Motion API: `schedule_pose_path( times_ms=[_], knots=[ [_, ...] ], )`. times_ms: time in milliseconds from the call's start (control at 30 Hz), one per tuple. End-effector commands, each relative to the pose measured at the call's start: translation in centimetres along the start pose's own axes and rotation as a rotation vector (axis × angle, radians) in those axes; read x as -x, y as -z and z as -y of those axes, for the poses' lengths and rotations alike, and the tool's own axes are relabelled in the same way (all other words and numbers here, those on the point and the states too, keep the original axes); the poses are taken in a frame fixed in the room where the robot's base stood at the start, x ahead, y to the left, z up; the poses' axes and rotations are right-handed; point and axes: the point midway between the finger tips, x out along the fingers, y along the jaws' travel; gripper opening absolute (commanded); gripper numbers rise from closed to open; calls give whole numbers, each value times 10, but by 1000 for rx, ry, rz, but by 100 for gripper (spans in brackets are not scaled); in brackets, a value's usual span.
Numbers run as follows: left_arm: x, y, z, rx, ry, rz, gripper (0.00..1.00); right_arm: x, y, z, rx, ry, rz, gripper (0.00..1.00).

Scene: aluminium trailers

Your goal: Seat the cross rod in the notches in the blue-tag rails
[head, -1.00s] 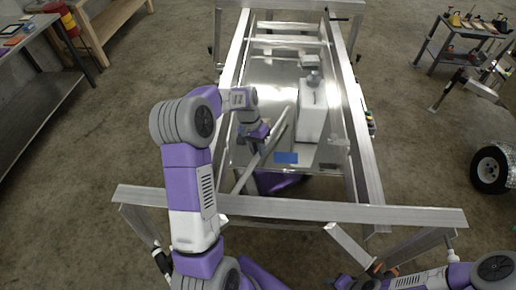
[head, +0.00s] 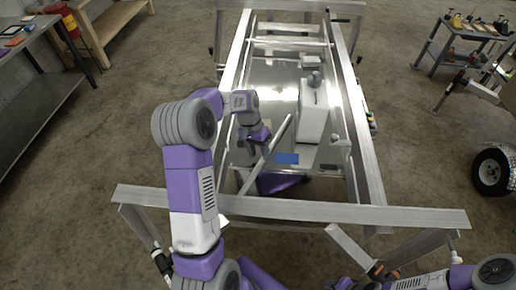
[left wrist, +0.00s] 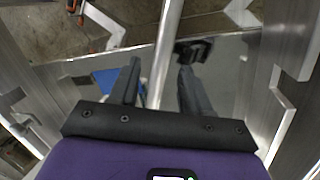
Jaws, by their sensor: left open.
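The cross rod (head: 269,153) is a grey metal bar lying slanted inside the trailer frame near its front. It also shows in the left wrist view (left wrist: 163,50), running between my fingers. My left gripper (head: 259,142) is over the rod. Its two fingers (left wrist: 158,82) are open, one on each side of the rod, with gaps visible. A blue tag (head: 286,158) is on the metal near the rod; a blue patch shows beside the left finger (left wrist: 106,80). Bright stepped notch edges (left wrist: 284,118) show on the side rail. My right gripper is low at the right, its fingers unclear.
The left rail (head: 234,62) and right rail (head: 362,140) run lengthwise, with a front crossbeam (head: 300,210) before them. A white box (head: 313,112) stands inside the frame, right of the rod. A tool cart (head: 470,50) and a wheel (head: 491,172) are on the right.

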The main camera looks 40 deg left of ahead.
Motion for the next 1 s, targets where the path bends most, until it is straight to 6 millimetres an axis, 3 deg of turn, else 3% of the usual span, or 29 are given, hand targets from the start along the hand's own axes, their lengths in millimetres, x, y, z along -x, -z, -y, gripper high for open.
schedule_pose_path(
  times_ms=[233, 633, 800, 1000],
  knots=[
    [27, 0, -3, 0, 2, -6, 47, 7, 0, 3, 0, 0, -1, 43],
    [111, 0, -3, 0, 1, -3, 47, 6, 0, 2, 0, 0, 0, 43],
    [128, 0, -3, 1, 0, -2, 47, 7, 0, 3, 0, 0, 0, 43],
    [132, -1, -3, 0, 0, 0, 47, 7, 0, 3, 0, 0, 0, 43]
  ],
)
